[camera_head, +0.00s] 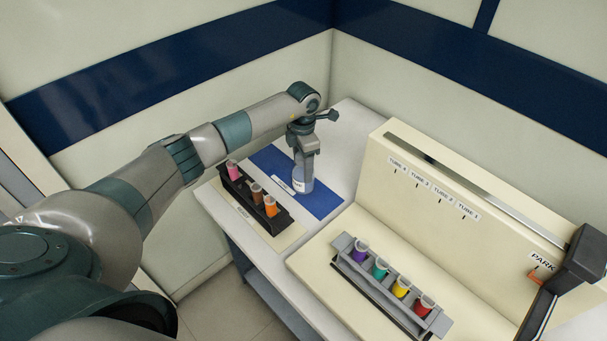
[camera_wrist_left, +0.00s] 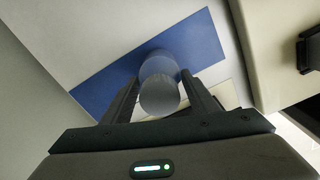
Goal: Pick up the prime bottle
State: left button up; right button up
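The prime bottle (camera_head: 302,181) is a clear, greyish bottle with a pale label, standing upright on a blue mat (camera_head: 323,202). My left gripper (camera_head: 303,158) is directly above it, pointing down, with its fingers reaching to the bottle's upper part. In the left wrist view the bottle (camera_wrist_left: 159,94) is seen from above, between the two dark fingers of the gripper (camera_wrist_left: 160,82). The fingertips are very close to its sides; whether they touch cannot be told. My right gripper is not visible.
A black rack (camera_head: 246,202) with pink, brown and orange tubes stands left of the bottle. A grey rack (camera_head: 388,288) with several coloured tubes sits on the cream station (camera_head: 325,262) at front right. Walls close off the back.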

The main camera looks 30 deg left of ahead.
pick_arm(q)
jog(key=shift+c, duration=1.4)
notch_tip(320, 180, up, 8)
jog(key=b, duration=0.3)
jog(key=shift+r+b, duration=0.2)
jog(key=shift+b, duration=0.1)
jog(key=shift+r, duration=0.85)
jog(key=shift+r, duration=0.1)
